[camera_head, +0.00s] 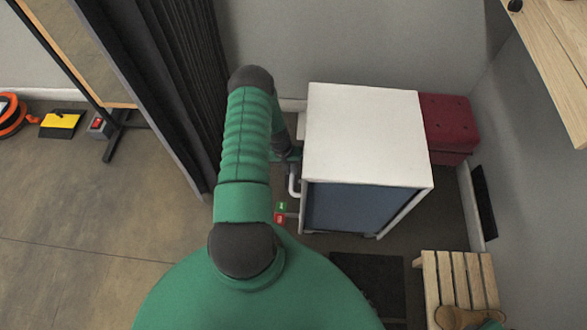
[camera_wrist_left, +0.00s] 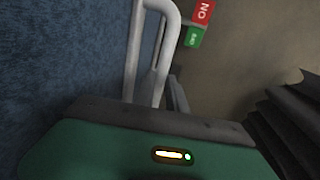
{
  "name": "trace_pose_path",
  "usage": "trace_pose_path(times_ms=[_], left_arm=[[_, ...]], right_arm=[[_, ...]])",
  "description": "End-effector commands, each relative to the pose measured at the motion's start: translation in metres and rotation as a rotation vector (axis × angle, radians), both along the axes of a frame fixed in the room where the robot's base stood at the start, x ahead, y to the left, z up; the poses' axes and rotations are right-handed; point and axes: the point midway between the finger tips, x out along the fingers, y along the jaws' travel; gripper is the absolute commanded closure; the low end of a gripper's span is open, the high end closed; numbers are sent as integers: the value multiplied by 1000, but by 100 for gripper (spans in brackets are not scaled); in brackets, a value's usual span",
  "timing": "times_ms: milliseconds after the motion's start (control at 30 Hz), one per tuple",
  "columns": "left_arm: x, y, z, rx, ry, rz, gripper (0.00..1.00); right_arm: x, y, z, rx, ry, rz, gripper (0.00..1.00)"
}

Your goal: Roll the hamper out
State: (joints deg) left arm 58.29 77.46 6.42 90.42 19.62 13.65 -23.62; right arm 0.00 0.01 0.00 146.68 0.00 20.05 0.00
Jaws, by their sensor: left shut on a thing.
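The hamper (camera_head: 362,135) has a flat white top and blue sides. It stands upright against the back wall area, right of my left arm. A white tubular handle (camera_head: 293,183) sticks out from its left side; the handle (camera_wrist_left: 168,12) also shows in the left wrist view beside the blue fabric. My left gripper (camera_head: 289,155) is at this handle and shut on it; the fingertips are mostly hidden by my arm and the gripper body. A red and green tag pair (camera_head: 280,213), the red one reading NO, sits by the hamper's lower left. My right gripper does not show.
A dark folded curtain (camera_head: 185,70) stands close left of my arm. A red pouf (camera_head: 447,125) is right of the hamper, a slatted bench (camera_head: 430,275) at lower right. A dark mat (camera_head: 368,280) lies in front. Open floor (camera_head: 90,220) spreads left.

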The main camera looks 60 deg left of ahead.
Motion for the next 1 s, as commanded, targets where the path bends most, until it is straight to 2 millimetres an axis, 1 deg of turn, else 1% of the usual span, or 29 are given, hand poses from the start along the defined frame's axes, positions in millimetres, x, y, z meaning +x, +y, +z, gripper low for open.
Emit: trace_pose_path(times_ms=[33,167,200,333,567,633,667,767,1000], left_arm=[[-6,2,-2,1,10,1,100],[-7,3,-2,3,11,2,100],[-8,3,-2,3,11,2,79],[-6,3,-2,2,10,2,62],[-4,2,0,3,6,2,62],[-4,3,4,4,6,2,62],[-4,3,8,5,5,2,62],[-7,6,27,5,5,3,62],[-18,15,97,6,4,5,62]], right_arm=[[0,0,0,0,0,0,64],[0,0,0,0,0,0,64],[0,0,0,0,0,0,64],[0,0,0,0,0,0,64],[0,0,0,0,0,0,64],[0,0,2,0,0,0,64],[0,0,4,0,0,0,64],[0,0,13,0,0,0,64],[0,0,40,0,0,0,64]])
